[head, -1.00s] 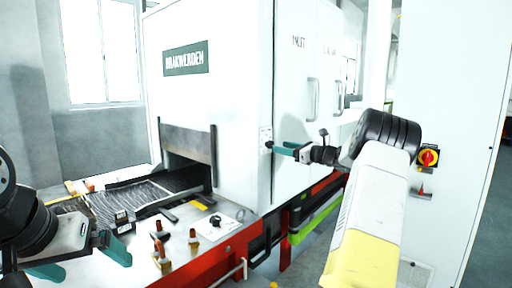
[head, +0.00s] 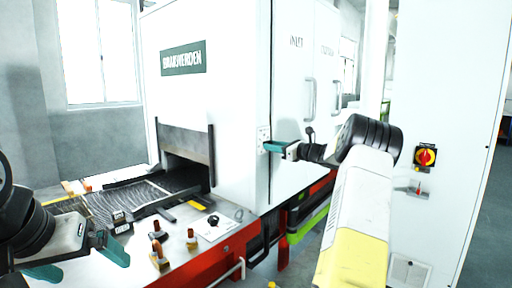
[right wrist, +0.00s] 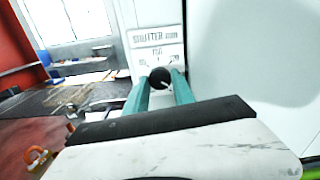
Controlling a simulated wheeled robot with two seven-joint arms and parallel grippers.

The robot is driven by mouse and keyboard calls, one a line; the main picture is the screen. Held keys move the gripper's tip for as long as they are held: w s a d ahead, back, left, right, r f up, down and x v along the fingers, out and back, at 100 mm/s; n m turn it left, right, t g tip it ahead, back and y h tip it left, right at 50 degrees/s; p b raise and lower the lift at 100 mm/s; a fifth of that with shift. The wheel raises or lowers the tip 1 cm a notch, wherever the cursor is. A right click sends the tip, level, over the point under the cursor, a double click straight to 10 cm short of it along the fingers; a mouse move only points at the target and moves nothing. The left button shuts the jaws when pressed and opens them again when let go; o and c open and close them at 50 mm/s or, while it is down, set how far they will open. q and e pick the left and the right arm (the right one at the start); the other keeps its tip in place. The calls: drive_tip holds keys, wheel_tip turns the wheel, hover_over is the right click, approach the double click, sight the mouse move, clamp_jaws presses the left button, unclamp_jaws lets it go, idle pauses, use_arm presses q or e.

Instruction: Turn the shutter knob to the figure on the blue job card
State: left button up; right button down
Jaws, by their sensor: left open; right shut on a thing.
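The shutter knob (right wrist: 159,78) is small, round and dark with a pale pointer line. It sits under a white plate (right wrist: 157,45) reading "SHUTTER mm"; the scale figures are too blurred to read. In the head view this plate (head: 263,135) is on the machine's front corner. My right gripper (right wrist: 163,86) has its teal fingers on either side of the knob, shut on it; it also shows in the head view (head: 268,147), at the plate. My left gripper (head: 82,260) is open and empty at the lower left. I cannot make out a blue job card.
A mesh belt (head: 140,193) runs into the machine's opening. On the metal table before it stand several copper-and-brass pieces (head: 158,250) and a white plate with a black knob (head: 214,222). A red-and-yellow switch (head: 426,156) is on the right cabinet.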

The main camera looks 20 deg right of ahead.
drive_tip(key=shift+n, duration=0.4)
drive_tip(key=n, duration=2.3)
drive_tip(key=shift+n, duration=0.4)
drive_tip(key=shift+f, duration=0.1)
drive_tip(key=c, duration=1.1)
unclamp_jaws()
drive_tip(key=shift+o, duration=0.2)
